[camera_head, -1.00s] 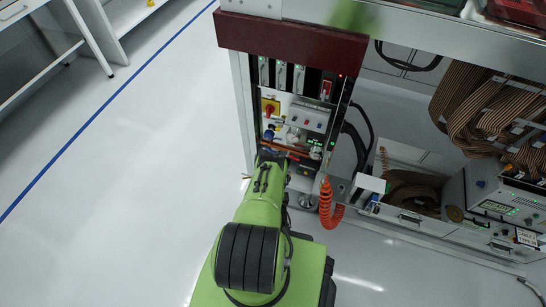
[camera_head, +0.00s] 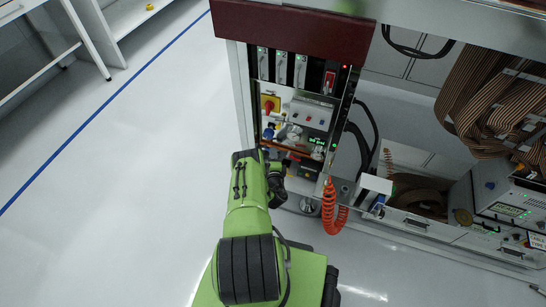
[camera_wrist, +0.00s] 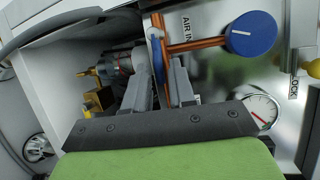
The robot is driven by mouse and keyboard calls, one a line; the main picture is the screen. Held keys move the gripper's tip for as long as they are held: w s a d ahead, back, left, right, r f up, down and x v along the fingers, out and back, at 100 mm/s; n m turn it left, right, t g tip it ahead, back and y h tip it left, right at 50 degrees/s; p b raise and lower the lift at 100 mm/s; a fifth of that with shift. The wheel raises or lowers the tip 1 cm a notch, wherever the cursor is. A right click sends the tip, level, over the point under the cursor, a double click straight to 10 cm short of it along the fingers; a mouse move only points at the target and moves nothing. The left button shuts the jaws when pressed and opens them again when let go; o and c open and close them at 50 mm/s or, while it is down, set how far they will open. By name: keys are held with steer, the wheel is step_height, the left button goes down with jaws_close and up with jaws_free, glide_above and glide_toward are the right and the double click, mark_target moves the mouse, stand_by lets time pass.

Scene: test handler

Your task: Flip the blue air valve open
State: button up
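In the wrist view, a thin blue valve lever (camera_wrist: 156,50) stands roughly upright beside a copper pipe (camera_wrist: 197,45), near an "AIR IN" label. My gripper (camera_wrist: 160,68) has its two grey fingers apart. The lever's lower part shows in the gap between them; I cannot tell whether either finger touches it. A round blue knob (camera_wrist: 250,33) with a white line sits right of the pipe. In the head view, the copper pipe (camera_head: 285,147) shows low in the cabinet, and my arm hides part of that area.
A pressure gauge (camera_wrist: 262,110) lies right of the fingers, and a yellow fitting (camera_wrist: 312,67) beyond it. Brass and yellow fittings (camera_wrist: 98,95) crowd the left. In the head view, a coiled orange hose (camera_head: 333,207) hangs right of my arm. The floor at left is clear.

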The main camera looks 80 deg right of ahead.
mark_target(265, 148)
jaws_close()
steer(key=w+r+n+g+p, duration=0.1)
steer(key=n+g+p, duration=0.1)
steer(key=n, duration=0.1)
steer(key=w+r+n+g+y+p, duration=0.1)
steer(key=n+g+p, duration=0.1)
steer(key=n, duration=0.1)
steer(key=w+r+n+g+y+p, duration=0.1)
steer(key=r+n+g, duration=0.1)
steer(key=n, duration=0.1)
steer(key=shift+w+d+p, duration=0.1)
steer(key=shift+w+p, duration=0.1)
steer(key=shift+p, duration=0.2)
steer(key=shift+w+d+r+n+g+b, duration=0.1)
steer(key=shift+w+n+g+b, duration=0.5)
steer(key=shift+n+b, duration=0.3)
steer(key=shift+w+r+n+g+b, duration=0.1)
steer(key=shift+w+n+g+b, duration=0.3)
steer(key=shift+n+g+b, duration=0.45)
